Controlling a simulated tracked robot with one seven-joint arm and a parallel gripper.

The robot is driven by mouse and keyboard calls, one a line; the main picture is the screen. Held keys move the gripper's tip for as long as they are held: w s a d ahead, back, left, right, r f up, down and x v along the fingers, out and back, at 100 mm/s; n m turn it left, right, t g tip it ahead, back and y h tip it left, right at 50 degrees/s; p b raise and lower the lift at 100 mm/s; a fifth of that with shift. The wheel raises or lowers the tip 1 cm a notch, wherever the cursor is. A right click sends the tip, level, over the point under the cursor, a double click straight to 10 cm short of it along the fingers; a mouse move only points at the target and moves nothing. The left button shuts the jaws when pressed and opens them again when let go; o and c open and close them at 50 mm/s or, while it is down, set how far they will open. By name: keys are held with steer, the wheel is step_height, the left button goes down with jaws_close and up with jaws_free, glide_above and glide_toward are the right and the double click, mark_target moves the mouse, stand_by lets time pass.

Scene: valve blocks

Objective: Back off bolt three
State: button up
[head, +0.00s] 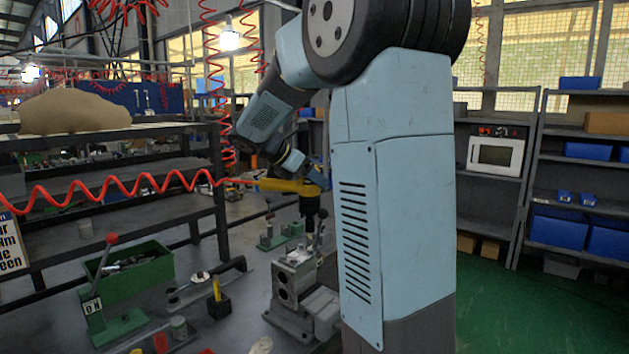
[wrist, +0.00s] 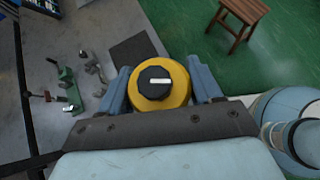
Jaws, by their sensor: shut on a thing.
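My gripper (wrist: 162,84) is shut on a yellow power tool (wrist: 176,99) with a black knob on top, one finger on each side in the wrist view. In the head view the yellow tool (head: 280,185) lies beside my gripper (head: 316,178), with a red coiled hose at its left end. Its dark nose (head: 309,205) points down over the grey valve block (head: 289,285), which stands on the bench. I cannot tell whether the nose touches a bolt. The block's bolts and any numbers are too small or hidden to make out, and my column covers the area to its right.
A green bin (head: 132,275) of parts and a green lever clamp (head: 112,325) with a red knob stand left of the block. The red hose (head: 120,187) crosses the left. A wooden stool (wrist: 238,18) stands on green floor.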

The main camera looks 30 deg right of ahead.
mark_target(313, 200)
steer(key=shift+s+d+r, duration=0.1)
steer(key=shift+d, duration=0.35)
steer(key=shift+a, duration=0.2)
steer(key=shift+f, duration=3.4)
stand_by(1.1)
